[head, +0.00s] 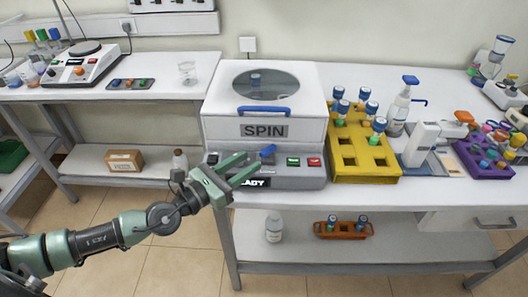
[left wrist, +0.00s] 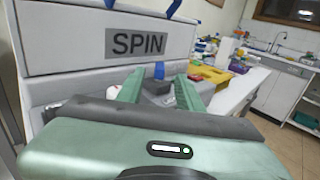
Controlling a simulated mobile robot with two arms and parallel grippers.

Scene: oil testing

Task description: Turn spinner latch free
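The white spinner (head: 263,104) marked SPIN stands on the middle bench with its lid down and a blue handle on the front. Its small blue latch (head: 268,151) sticks up from the grey front base. My left gripper (head: 251,163) is open, with its green fingers pointing at the latch from the left. In the left wrist view, the latch (left wrist: 159,70) shows between the two spread fingers (left wrist: 160,88), seemingly just beyond their tips. I cannot tell whether either finger touches it. My right gripper is not in view.
Green and red buttons (head: 303,161) sit right of the latch on the base. A yellow rack (head: 364,165) with blue-capped vials stands close on the right. A pump bottle (head: 399,110) and a purple rack (head: 482,167) are farther right. The floor before the bench is clear.

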